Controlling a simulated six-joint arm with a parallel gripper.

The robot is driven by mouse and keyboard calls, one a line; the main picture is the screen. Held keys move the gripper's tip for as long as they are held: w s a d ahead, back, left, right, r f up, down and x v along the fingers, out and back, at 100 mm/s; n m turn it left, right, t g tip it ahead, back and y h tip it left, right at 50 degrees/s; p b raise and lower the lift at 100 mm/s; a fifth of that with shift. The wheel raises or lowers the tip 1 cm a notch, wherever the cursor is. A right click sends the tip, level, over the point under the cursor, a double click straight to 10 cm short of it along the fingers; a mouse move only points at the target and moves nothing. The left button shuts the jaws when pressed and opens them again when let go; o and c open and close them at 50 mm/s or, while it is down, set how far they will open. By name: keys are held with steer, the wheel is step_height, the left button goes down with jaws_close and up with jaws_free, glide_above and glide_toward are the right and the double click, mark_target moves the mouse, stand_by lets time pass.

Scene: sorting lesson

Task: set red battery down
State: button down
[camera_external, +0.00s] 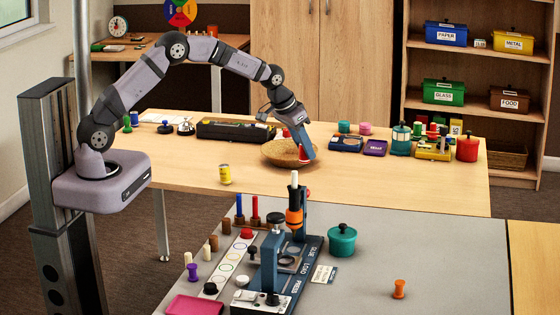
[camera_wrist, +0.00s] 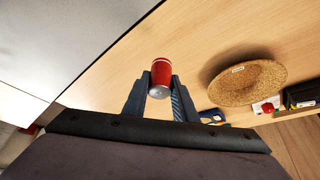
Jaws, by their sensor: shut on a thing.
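The red battery (camera_wrist: 161,72) is a short red cylinder with a silvery end, in the middle of the wrist view. My gripper (camera_wrist: 160,85) is shut on it, with a dark finger on each side. I cannot tell whether the battery touches the table.
A yellow can (camera_external: 225,174) stands at the wooden table's (camera_external: 200,155) front left. A long black case (camera_external: 235,131) lies behind the basket. Blue and purple boxes, jars and a red pot (camera_external: 467,149) crowd the right. A grey table (camera_external: 370,260) with a press is in front.

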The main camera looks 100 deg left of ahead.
steer(key=shift+f+p, duration=0.75)
steer(key=shift+f, duration=3.9)
steer(key=shift+f, duration=0.1)
steer(key=shift+f, duration=0.15)
steer(key=c, duration=1.4)
jaws_free()
steer(key=shift+c, duration=0.2)
steer(key=shift+r, duration=0.3)
steer(key=b+v, duration=0.1)
steer(key=v, duration=1.1)
steer(key=shift+d+f, duration=0.1)
